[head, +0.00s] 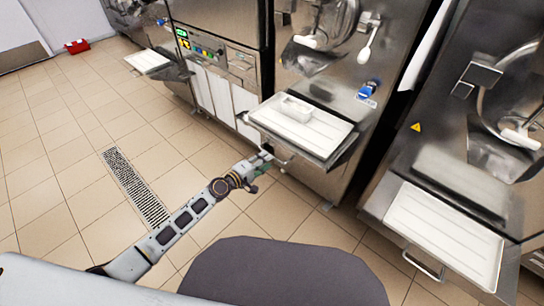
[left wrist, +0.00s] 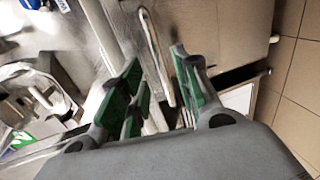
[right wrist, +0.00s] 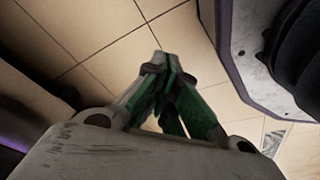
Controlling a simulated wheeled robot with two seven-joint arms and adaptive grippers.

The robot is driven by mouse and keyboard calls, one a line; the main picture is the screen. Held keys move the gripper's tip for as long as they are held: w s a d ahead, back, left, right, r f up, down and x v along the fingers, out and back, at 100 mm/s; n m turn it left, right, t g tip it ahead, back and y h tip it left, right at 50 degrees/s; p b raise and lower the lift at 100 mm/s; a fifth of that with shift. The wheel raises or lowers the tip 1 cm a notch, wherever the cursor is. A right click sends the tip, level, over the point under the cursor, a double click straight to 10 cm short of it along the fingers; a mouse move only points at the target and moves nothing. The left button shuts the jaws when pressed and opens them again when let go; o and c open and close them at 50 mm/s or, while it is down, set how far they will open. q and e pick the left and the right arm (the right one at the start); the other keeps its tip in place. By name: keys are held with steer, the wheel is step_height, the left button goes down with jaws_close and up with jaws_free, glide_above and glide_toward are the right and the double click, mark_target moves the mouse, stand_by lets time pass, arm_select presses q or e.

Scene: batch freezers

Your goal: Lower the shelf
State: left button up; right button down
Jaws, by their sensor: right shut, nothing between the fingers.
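The shelf (head: 318,131) is a white-topped fold-out ledge standing out level from the middle freezer in the head view. A small white container sits on it (head: 296,108). A thin metal handle (head: 284,161) hangs at the shelf's front edge. My left gripper (head: 264,168) is at the left end of this handle. In the left wrist view its green-padded fingers (left wrist: 160,80) are open, and the pale handle bar (left wrist: 155,50) shows in the gap between them; contact cannot be told. My right gripper (right wrist: 165,68) is shut and empty above floor tiles, outside the head view.
Another freezer with its own white shelf (head: 447,234) and handle stands at the right. A smaller shelf (head: 147,60) sticks out at the back left. A floor drain grate (head: 135,187) lies left of my left arm. Tiled floor at the left is open.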

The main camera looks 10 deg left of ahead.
arm_select(q)
steer(key=shift+x, duration=2.55)
jaws_close()
